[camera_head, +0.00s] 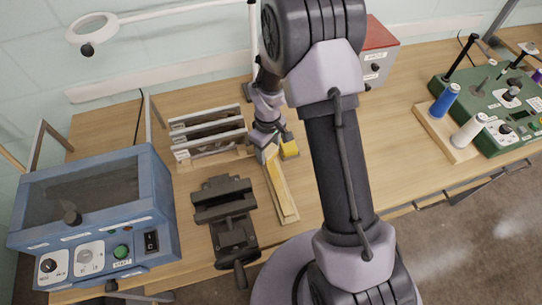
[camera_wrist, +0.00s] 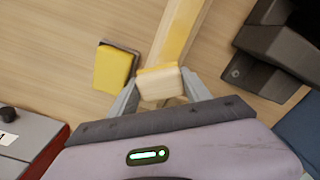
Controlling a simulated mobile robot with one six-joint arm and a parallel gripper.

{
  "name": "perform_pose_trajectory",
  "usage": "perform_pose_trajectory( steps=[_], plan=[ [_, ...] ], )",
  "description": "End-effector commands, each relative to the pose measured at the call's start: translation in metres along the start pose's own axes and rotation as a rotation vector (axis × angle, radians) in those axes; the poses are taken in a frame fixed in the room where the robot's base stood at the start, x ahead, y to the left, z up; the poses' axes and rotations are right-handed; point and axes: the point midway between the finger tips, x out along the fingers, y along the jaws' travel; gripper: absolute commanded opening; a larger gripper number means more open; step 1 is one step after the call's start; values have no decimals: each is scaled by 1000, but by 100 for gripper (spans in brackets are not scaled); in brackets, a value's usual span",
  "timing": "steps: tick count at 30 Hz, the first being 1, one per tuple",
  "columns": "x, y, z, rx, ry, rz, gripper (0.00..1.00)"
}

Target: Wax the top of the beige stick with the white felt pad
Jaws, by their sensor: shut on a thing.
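My gripper (camera_wrist: 160,86) is shut on the white felt pad (camera_wrist: 163,90), a cream block with a yellow far edge, seen between the fingers in the wrist view. The beige stick (camera_wrist: 181,30) runs away from the pad, with a yellow strip along its top. The pad overlaps the stick's near end; I cannot tell whether they touch. In the head view the stick (camera_head: 283,193) lies on the table, its far end by my gripper (camera_head: 268,152). The pad is not clear there.
A yellow block (camera_wrist: 112,68) on a dark base lies just left of the pad; it also shows in the head view (camera_head: 289,149). A dark vise (camera_head: 226,205) stands left of the stick, a slatted rack (camera_head: 208,137) behind it. A blue machine (camera_head: 95,215) stands further left.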

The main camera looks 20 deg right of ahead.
Motion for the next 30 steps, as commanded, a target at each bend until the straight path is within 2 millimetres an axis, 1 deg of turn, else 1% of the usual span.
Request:
perform_pose_trajectory(
  steps=[3,7,12,20,24,27,30],
  plan=[
    [-1,5,-7,0,0,0,18],
    [0,8,-12,0,-1,0,18],
    [1,20,-29,-1,0,1,18],
    [1,29,-41,0,0,0,18],
    [0,39,-56,-2,0,1,18],
    [-1,43,-62,-1,0,1,18],
    [-1,44,-64,0,-1,-1,18]
  ],
)
